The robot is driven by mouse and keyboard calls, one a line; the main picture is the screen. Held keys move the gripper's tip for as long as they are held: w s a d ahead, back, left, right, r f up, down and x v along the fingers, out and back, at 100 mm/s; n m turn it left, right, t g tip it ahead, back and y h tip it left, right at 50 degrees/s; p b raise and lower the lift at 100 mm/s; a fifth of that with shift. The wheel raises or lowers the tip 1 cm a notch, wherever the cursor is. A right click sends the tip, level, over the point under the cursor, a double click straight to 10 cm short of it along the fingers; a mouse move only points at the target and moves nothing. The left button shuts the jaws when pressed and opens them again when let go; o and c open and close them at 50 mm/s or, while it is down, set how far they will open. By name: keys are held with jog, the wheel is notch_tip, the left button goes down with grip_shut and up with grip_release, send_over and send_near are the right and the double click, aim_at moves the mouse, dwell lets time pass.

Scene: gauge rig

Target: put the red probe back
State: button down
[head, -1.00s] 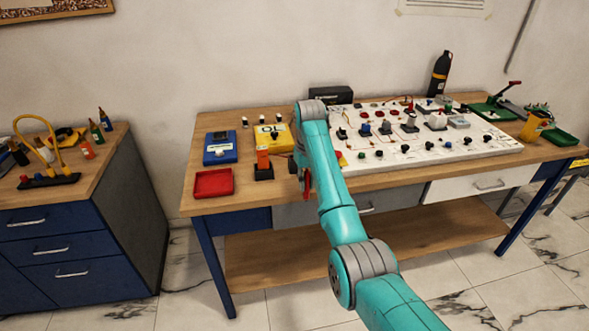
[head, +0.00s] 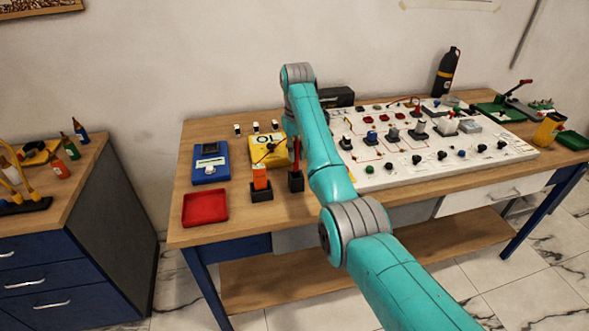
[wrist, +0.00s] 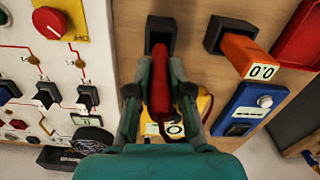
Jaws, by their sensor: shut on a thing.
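My gripper (wrist: 160,82) is shut on the red probe (wrist: 160,95), with one finger on each side of it in the wrist view. The probe (head: 295,150) stands about upright in the head view, beside my forearm. A black square holder (wrist: 161,33) lies at the probe's far end in the wrist view, and it shows just below the probe in the head view (head: 296,183). The probe's end overlaps the holder's edge; I cannot tell whether it is inside. My arm hides most of the gripper in the head view.
An orange meter (head: 260,178) stands in another black holder just left. A red tray (head: 205,207), a blue meter (head: 210,163) and a yellow meter (head: 268,150) are close by. The white panel (head: 400,178) with knobs and plugs fills the right.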

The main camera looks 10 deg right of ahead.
aim_at(296, 170)
jog(key=shift+f, duration=2.8)
jog(key=shift+f, duration=0.15)
jog(key=c, duration=1.1)
grip_release()
jog(key=shift+o, duration=0.2)
notch_tip(296, 170, up, 12)
jog(key=shift+r, duration=0.2)
